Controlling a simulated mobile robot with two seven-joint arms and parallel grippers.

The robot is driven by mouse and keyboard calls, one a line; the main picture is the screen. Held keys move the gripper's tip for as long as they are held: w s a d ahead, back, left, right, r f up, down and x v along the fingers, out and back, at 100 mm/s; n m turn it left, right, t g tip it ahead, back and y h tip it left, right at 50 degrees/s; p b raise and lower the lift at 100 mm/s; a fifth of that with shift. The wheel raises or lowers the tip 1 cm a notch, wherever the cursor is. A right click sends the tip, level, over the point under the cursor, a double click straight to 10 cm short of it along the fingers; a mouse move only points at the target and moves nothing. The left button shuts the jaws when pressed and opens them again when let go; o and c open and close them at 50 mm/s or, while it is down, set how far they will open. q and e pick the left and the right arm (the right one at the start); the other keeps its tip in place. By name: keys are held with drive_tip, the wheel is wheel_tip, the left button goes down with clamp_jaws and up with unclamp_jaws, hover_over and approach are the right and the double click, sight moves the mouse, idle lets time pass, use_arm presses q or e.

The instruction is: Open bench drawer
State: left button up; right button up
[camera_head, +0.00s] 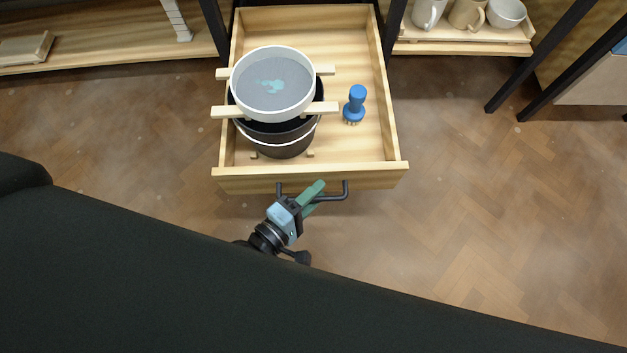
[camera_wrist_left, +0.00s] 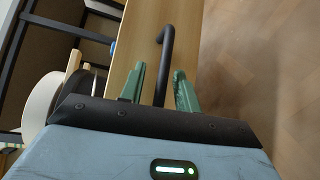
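The bench drawer (camera_head: 318,178) is pulled out, its wooden front toward me and its inside showing in the head view. A dark bar handle (camera_head: 330,196) runs along its front, and it also shows in the left wrist view (camera_wrist_left: 164,47). My left gripper (camera_head: 314,193) is at the handle. In the left wrist view its green fingers (camera_wrist_left: 160,85) stand on either side of the bar, with a gap showing beside it, so the gripper looks open around the bar. My right gripper is not in view.
In the drawer stand a dark bucket (camera_head: 283,139) with a round sieve (camera_head: 272,112) on wooden slats above it, and a blue-handled brush (camera_head: 356,97). Mugs and a bowl (camera_head: 506,13) sit on a board at the upper right. The floor (camera_head: 480,200) to the right is clear.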

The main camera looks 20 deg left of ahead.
use_arm(q)
drive_tip(key=p+v, duration=0.1)
drive_tip(key=v, duration=0.7)
drive_tip(key=shift+p, duration=0.35)
